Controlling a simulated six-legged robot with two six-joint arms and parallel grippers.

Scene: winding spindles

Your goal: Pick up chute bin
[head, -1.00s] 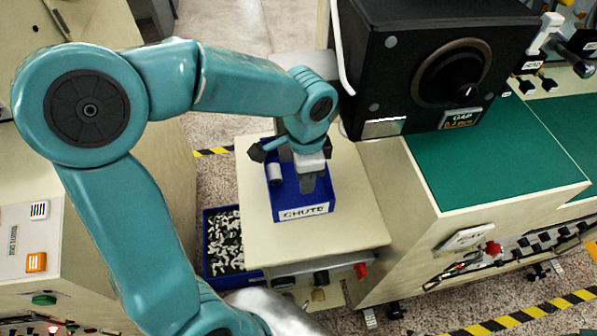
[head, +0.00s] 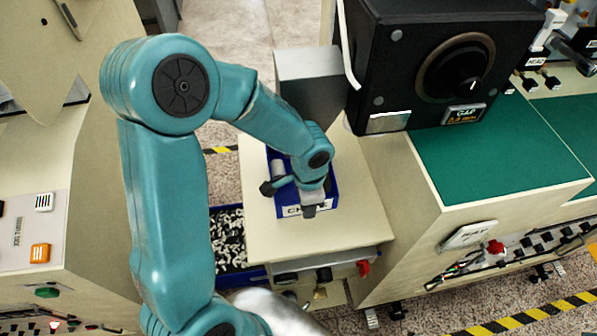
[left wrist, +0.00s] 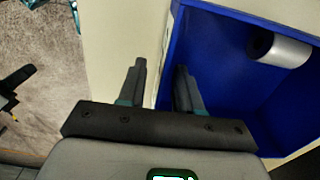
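The chute bin (head: 331,203) is a blue open box with a white label on its front, standing on a cream table. It also shows in the left wrist view (left wrist: 215,50), with a grey-white cylinder (left wrist: 280,50) inside. My left gripper (head: 309,207) is at the bin's front wall and covers part of the label. In the left wrist view the gripper (left wrist: 160,82) is open, with the bin's wall between its two fingers, one over the inside and one outside. Whether the fingers touch the wall cannot be told. My right gripper is not in view.
The cream table (head: 360,235) has bare room around the bin. A grey chute (head: 310,85) and a black machine (head: 445,65) stand behind it. A lower blue bin (head: 230,240) of small pale and dark pieces sits at the left. A green worktop (head: 480,150) lies right.

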